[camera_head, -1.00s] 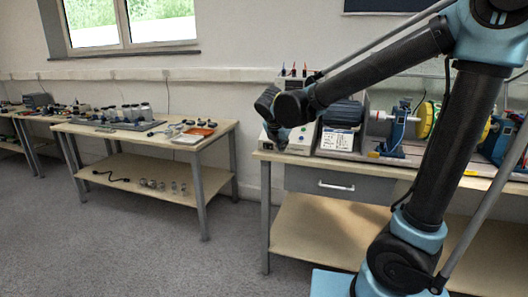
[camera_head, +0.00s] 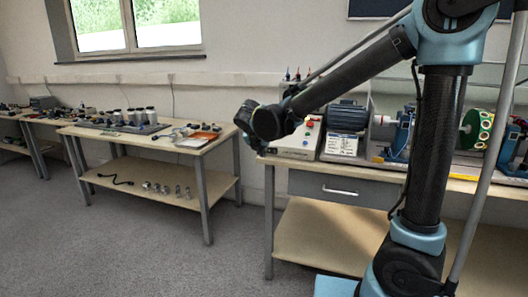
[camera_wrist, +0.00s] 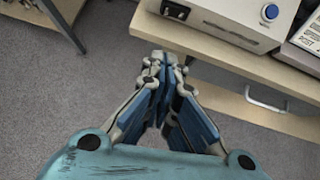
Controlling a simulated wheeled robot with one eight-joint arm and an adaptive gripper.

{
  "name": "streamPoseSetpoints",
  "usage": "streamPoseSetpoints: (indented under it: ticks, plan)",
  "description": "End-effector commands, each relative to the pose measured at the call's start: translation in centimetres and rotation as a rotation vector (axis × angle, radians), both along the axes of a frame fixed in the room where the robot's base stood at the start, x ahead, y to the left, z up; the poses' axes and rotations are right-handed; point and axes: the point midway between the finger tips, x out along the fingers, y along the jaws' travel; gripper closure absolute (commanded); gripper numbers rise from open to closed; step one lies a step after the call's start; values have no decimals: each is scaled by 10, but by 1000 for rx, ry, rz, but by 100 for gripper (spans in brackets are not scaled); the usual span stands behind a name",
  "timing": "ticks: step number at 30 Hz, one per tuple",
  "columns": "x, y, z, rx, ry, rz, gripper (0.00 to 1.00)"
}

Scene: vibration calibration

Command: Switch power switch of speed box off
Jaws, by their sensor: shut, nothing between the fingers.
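The speed box (camera_head: 298,143) is a pale box at the left end of the right workbench, with a red button on top. In the wrist view its near face (camera_wrist: 222,14) shows a blue round button (camera_wrist: 270,12) and a black switch (camera_wrist: 175,10) at its left end. I cannot tell the switch's position. My gripper (camera_wrist: 165,62) is shut and empty, with its tips below the switch in the picture, over the bench's front edge and apart from the box. In the head view my dark wrist hangs just left of the box, and the fingers are hard to make out.
The workbench (camera_head: 374,171) has a drawer with a handle (camera_head: 340,191) under its top. A motor (camera_head: 346,117) and a shaft rig stand right of the box. Another table (camera_head: 120,135) with small parts stands to the left. Open floor lies between them.

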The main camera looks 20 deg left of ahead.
Motion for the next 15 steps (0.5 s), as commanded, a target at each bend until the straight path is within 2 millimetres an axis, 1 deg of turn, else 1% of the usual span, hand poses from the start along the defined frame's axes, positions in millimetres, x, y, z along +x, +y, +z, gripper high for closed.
streamPoseSetpoints:
  ticks: [3, 15]
  plan:
    - [15, 1, -14, 1, 0, -4, 100]
    - [58, 2, -58, 2, 0, -4, 100]
